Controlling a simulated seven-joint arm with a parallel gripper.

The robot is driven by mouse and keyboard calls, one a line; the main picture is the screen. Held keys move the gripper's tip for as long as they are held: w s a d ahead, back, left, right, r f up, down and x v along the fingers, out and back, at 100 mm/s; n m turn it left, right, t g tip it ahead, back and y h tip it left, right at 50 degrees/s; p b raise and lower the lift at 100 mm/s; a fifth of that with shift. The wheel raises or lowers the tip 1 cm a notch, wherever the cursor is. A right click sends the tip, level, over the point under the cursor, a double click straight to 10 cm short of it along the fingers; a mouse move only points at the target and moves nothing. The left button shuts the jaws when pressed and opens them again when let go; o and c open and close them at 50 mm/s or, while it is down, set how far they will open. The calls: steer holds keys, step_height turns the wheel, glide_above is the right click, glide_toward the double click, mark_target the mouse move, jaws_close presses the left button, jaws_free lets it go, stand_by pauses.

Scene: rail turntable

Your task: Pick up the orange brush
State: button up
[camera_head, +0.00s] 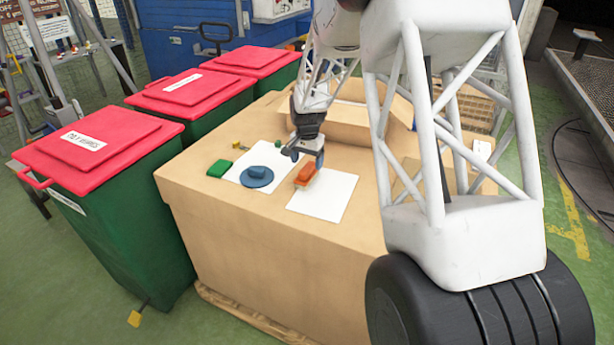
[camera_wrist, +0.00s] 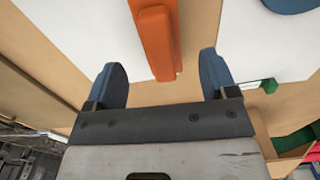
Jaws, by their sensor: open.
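The orange brush (camera_head: 305,174) lies at the upper left edge of a white sheet (camera_head: 325,197) on the cardboard box top. In the wrist view the brush (camera_wrist: 155,38) runs lengthwise between the lines of my two fingers, its near end just ahead of the fingertips. My gripper (camera_head: 305,152) is open and empty, a little behind and above the brush in the head view. In the wrist view my gripper (camera_wrist: 163,75) shows two blue fingers spread wide, one on each side of the brush's line. I cannot tell the exact height gap.
A blue round object (camera_head: 257,176) sits on a second white sheet left of the brush, with a green block (camera_head: 219,168) beside it. An open cardboard box (camera_head: 352,118) stands behind. Red-lidded green bins (camera_head: 95,140) flank the left side.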

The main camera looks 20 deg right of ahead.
mark_target(307, 167)
steer(key=shift+f, duration=0.25)
steer(key=shift+f, duration=2.6)
steer(key=c, duration=1)
steer(key=shift+r, duration=0.15)
